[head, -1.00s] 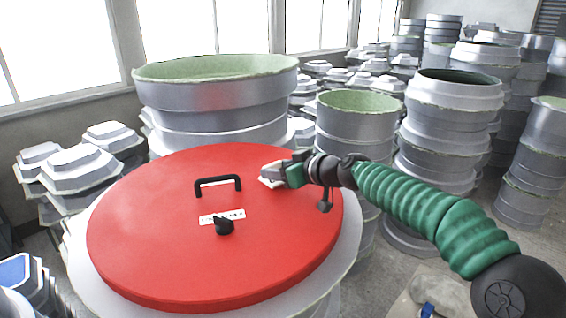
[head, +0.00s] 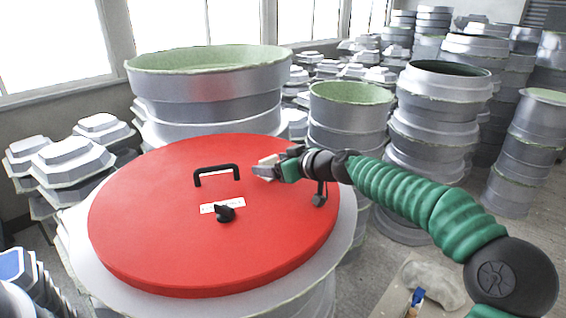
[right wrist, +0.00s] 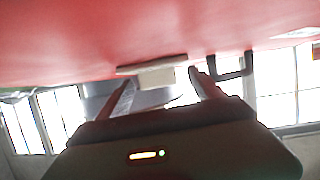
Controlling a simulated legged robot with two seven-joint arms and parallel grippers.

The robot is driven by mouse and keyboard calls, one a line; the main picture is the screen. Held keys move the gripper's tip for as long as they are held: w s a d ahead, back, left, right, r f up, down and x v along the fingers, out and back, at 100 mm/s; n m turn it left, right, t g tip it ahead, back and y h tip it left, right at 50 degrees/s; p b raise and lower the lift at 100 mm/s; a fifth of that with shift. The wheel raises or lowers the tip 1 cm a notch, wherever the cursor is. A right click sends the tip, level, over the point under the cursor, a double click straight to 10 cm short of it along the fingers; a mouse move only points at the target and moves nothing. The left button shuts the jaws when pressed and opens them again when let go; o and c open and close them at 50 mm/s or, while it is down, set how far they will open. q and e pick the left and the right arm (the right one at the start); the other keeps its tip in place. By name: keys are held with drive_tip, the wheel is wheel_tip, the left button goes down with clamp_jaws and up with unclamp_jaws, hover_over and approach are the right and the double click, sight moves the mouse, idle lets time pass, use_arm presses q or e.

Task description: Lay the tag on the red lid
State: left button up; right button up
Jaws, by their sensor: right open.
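The red lid (head: 150,225) lies flat on a large round grey mould and carries a black handle, a black knob and a white printed label. A pale tag (head: 266,159) is on the lid's right part, by my right gripper (head: 268,168). In the right wrist view the tag (right wrist: 152,68) lies against the red lid (right wrist: 80,40), with a small raised block between my fingertips. My right gripper (right wrist: 163,85) is open around that block; I cannot tell whether a finger touches it. My left gripper is not in view.
The black handle (head: 217,170) stands left of my right gripper. The knob (head: 225,213) and white label (head: 208,208) are nearer the front. A tall grey mould (head: 210,95) rises behind the lid; more stacked moulds (head: 440,120) stand to the right.

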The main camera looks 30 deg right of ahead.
drive_tip(key=b+v, duration=0.2)
drive_tip(key=shift+s+d+f+b, duration=0.15)
drive_tip(key=shift+d+b, duration=0.05)
drive_tip(key=shift+b, duration=0.1)
drive_tip(key=b+v, duration=0.1)
drive_tip(key=v, duration=0.2)
drive_tip(key=b+v, duration=0.1)
drive_tip(key=v, duration=0.2)
drive_tip(key=b+v, duration=0.2)
drive_tip(key=v, duration=0.1)
drive_tip(key=shift+d, duration=0.35)
drive_tip(key=shift+s+a+r, duration=0.15)
drive_tip(key=shift+s+r, duration=0.1)
drive_tip(key=shift+r, duration=0.1)
drive_tip(key=shift+a+r, duration=0.1)
drive_tip(key=shift+a, duration=0.05)
